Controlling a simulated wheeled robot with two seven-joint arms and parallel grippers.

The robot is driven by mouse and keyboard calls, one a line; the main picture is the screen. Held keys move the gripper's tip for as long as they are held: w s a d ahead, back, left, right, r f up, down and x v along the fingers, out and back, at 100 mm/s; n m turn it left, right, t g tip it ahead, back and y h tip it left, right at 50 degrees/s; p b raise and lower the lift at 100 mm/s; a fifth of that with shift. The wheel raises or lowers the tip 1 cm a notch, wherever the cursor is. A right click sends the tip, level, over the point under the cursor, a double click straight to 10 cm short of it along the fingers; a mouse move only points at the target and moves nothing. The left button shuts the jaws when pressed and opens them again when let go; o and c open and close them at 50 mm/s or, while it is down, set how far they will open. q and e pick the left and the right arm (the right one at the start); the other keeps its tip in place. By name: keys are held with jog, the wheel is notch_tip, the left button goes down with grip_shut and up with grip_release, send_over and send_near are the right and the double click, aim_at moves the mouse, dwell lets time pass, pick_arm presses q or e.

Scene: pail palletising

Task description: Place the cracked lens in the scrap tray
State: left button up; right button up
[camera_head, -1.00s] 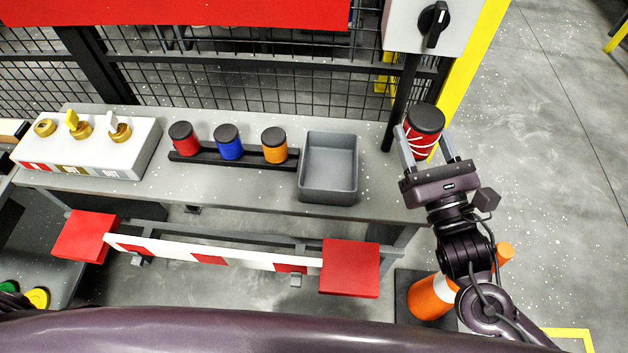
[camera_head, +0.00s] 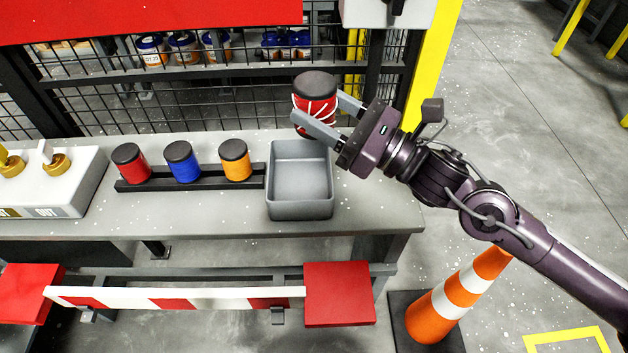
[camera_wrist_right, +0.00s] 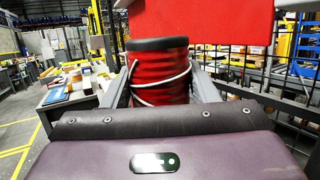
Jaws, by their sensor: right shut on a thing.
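The cracked lens (camera_head: 316,90) is a red cylinder with a black cap and white crack lines. My right gripper (camera_head: 322,116) is shut on it and holds it upright above the back edge of the scrap tray. In the right wrist view the lens (camera_wrist_right: 160,75) stands between the two fingers (camera_wrist_right: 163,88). The scrap tray (camera_head: 300,211) is a grey open box on the bench, and the inside that shows is empty. My left gripper is not in view.
A black rack (camera_head: 135,186) left of the tray holds a red lens (camera_head: 131,164), a blue lens (camera_head: 183,163) and an orange lens (camera_head: 235,161). A white box with yellow knobs (camera_head: 70,195) stands further left. Wire mesh (camera_head: 200,100) rises behind the bench. A traffic cone (camera_head: 455,300) stands on the floor at right.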

notch_tip(320, 180, down, 16)
jog(key=shift+r+p, duration=0.2)
jog(key=shift+p, duration=0.25)
jog(key=shift+f+b, duration=0.25)
jog(key=shift+b, duration=0.1)
jog(key=o, duration=1)
jog(key=shift+r, duration=0.1)
